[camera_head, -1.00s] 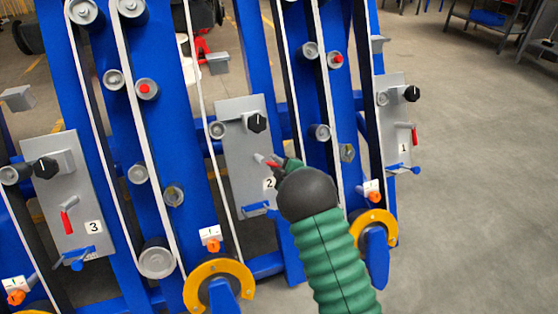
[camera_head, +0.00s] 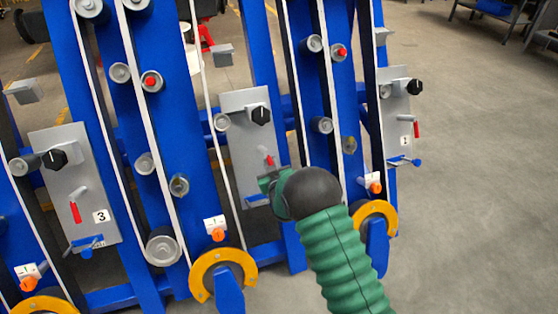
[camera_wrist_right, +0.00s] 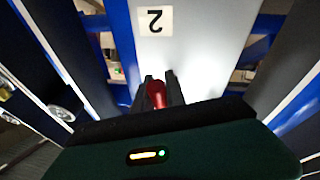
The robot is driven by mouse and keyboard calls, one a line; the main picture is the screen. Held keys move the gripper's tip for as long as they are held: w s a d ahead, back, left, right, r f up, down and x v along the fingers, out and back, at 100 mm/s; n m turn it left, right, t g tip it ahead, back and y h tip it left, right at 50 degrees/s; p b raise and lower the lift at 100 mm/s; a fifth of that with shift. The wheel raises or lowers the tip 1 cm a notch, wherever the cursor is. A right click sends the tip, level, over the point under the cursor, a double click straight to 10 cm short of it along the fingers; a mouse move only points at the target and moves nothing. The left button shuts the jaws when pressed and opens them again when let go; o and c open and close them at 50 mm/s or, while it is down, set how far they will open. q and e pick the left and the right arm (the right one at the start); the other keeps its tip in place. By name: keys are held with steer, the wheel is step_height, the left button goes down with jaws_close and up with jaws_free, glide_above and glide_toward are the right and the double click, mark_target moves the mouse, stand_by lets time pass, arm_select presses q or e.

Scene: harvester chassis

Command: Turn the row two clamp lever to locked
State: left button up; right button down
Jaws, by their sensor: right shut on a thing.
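The row two panel (camera_head: 246,125) is a tall grey plate in the middle of the head view. Its clamp lever with a red handle (camera_head: 270,160) shows just above my right gripper (camera_head: 270,173). In the right wrist view the red handle (camera_wrist_right: 156,94) sits between the two dark fingers of my right gripper (camera_wrist_right: 160,82), which is shut on it. The panel's label 2 (camera_wrist_right: 155,20) appears upside down there; in the head view my gripper hides it. The lever's pivot and exact angle are hard to make out. My left gripper is not in view.
A black knob (camera_head: 261,115) is above the lever on the same panel. The row three panel (camera_head: 75,170) and row one panel (camera_head: 398,120) stand either side, their red levers hanging down. Blue uprights and white belts lie between. Open floor (camera_head: 470,200) is at the right.

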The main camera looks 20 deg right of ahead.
steer(key=shift+s+a+f+m+g+h+p, duration=0.15)
steer(key=shift+a+f+m+g+h+p, duration=0.2)
steer(key=shift+m, duration=0.75)
steer(key=shift+a, duration=0.1)
steer(key=c, duration=1.4)
jaws_free()
steer(key=shift+o, duration=0.2)
steer(key=shift+r, duration=0.2)
steer(key=p+v, duration=0.6)
steer(key=v, duration=1)
steer(key=shift+s+a, duration=0.15)
steer(key=shift+s, duration=0.15)
